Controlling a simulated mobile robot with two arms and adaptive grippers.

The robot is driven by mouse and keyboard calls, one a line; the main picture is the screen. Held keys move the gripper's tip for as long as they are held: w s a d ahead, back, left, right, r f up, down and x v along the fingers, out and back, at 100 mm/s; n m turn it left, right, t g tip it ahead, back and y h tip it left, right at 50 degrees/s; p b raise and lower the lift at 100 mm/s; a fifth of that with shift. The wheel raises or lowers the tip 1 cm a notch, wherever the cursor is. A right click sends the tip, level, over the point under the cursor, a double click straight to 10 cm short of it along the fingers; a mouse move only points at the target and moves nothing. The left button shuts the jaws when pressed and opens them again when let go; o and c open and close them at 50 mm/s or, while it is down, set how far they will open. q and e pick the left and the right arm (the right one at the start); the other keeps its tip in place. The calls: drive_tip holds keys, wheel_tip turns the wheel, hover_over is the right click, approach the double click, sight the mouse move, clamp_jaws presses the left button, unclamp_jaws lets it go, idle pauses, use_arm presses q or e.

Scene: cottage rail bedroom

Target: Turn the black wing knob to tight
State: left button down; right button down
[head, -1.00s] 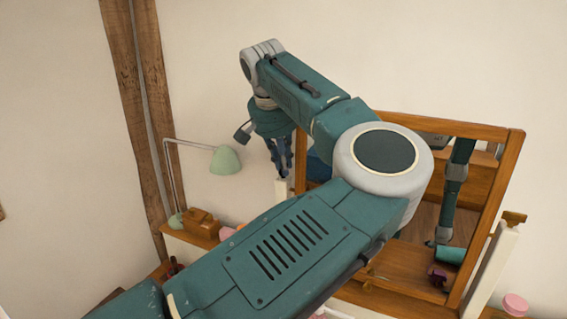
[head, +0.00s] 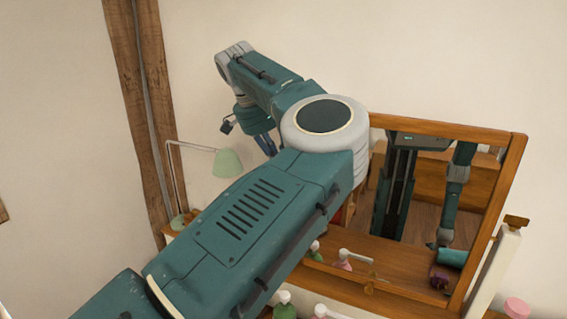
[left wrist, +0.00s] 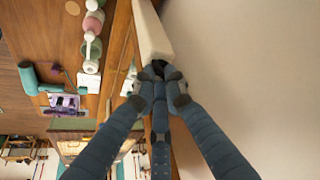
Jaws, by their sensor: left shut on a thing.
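The black wing knob (left wrist: 158,67) is at the end of a pale post (left wrist: 150,32) in the left wrist view. It is small and dark there, and the fingers cover much of it, so its wing angle cannot be told. My left gripper (left wrist: 160,84) is shut on the knob, with its blue-grey fingers around it. In the head view my left gripper (head: 266,143) shows only in part, behind my own arm, which hides the knob. The wood-framed mirror (head: 512,180) stands at the right of that view. My right gripper is not directly in view.
A green lamp (head: 228,162) stands left of my arm. Pump bottles (head: 343,258) and a pink jar (head: 516,307) are near the mirror. A white post (head: 497,265) holds the mirror's right side. Wall space above is clear.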

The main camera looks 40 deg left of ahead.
use_arm(q)
drive_tip(key=m, duration=0.1)
drive_tip(key=m+h+p, duration=0.1)
drive_tip(key=shift+a+r+m+p, duration=0.15)
drive_tip(key=shift+r+m+p, duration=0.15)
drive_tip(key=shift+m, duration=0.1)
drive_tip(key=m+g+h+p, duration=0.1)
drive_tip(key=m+p, duration=0.1)
drive_tip(key=shift+a+m, duration=0.15)
drive_tip(key=shift+m, duration=0.25)
drive_tip(key=m+p, duration=0.1)
drive_tip(key=p, duration=0.1)
drive_tip(key=m+g+p, duration=0.1)
drive_tip(key=m, duration=0.1)
drive_tip(key=shift+w+a+m+h+p, duration=0.2)
drive_tip(key=shift+m+h+p, duration=0.1)
drive_tip(key=shift+h+p, duration=0.1)
drive_tip(key=shift+f+m+g+p, duration=0.2)
drive_tip(key=shift+m+g+p, duration=0.2)
drive_tip(key=shift+m+p, duration=0.35)
drive_tip(key=c, duration=1.8)
unclamp_jaws()
